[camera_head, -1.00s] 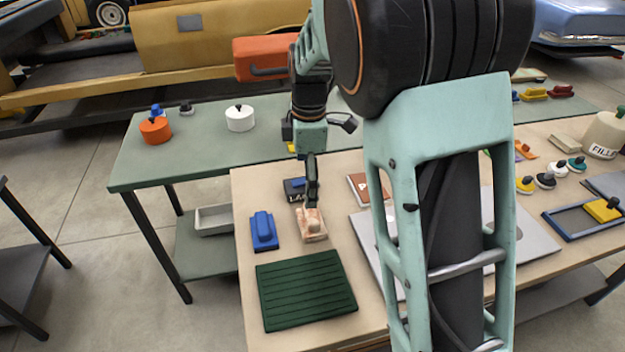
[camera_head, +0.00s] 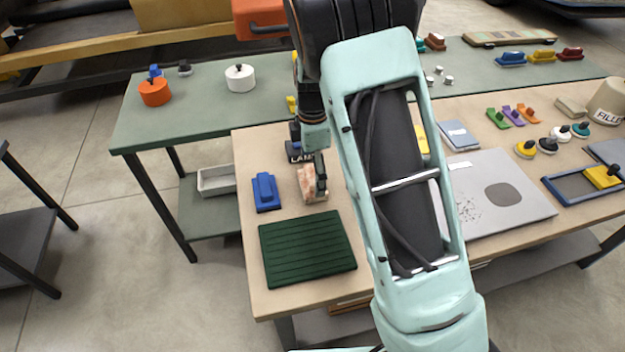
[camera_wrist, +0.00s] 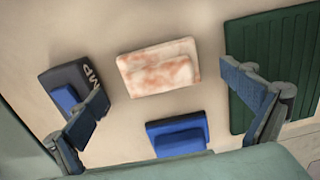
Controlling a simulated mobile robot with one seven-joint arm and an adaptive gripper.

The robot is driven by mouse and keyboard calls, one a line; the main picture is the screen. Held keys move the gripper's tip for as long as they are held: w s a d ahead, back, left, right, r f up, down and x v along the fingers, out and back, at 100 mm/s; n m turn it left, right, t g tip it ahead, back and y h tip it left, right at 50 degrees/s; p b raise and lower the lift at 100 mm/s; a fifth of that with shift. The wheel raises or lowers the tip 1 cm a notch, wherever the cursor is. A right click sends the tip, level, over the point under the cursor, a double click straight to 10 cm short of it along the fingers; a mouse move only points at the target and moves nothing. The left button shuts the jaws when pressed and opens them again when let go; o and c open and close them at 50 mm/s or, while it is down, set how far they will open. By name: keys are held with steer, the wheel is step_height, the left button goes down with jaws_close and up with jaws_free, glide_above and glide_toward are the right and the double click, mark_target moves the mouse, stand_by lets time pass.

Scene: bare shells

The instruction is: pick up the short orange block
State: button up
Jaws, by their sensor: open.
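A low block with blotchy orange-brown and whitish faces (camera_head: 311,184) lies on the tan table, and also shows in the wrist view (camera_wrist: 158,68). It has a raised narrower part on a wider base. My gripper (camera_head: 320,176) is over this block, fingers pointing down. In the wrist view my gripper (camera_wrist: 166,90) is open, one finger to each side of the block, with gaps between; nothing is held. I cannot tell its exact height. A small plain orange piece (camera_head: 529,113) lies far to the right, beside purple and green ones.
A blue block (camera_head: 264,192) lies close by, also in the wrist view (camera_wrist: 178,135). A dark lettered block (camera_wrist: 75,90) is on the other side. A green ribbed mat (camera_head: 307,249) lies at the table's front. A grey plate (camera_head: 495,205) is to the right.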

steer(key=shift+f, duration=1.2)
steer(key=c, duration=1.5)
steer(key=shift+r, duration=0.1)
steer(key=shift+w+r, duration=0.1)
steer(key=shift+r, duration=0.65)
steer(key=shift+s+d+r+b, duration=0.45)
steer(key=shift+s+r, duration=1.45)
steer(key=shift+s, duration=0.4)
steer(key=shift+s+d+r+b, duration=0.3)
steer(key=shift+s+d+r, duration=0.2)
steer(key=shift+s+r, duration=1.65)
steer(key=shift+s+d+r+b, duration=0.45)
steer(key=shift+s+r, duration=1.2)
steer(key=shift+s, duration=0.85)
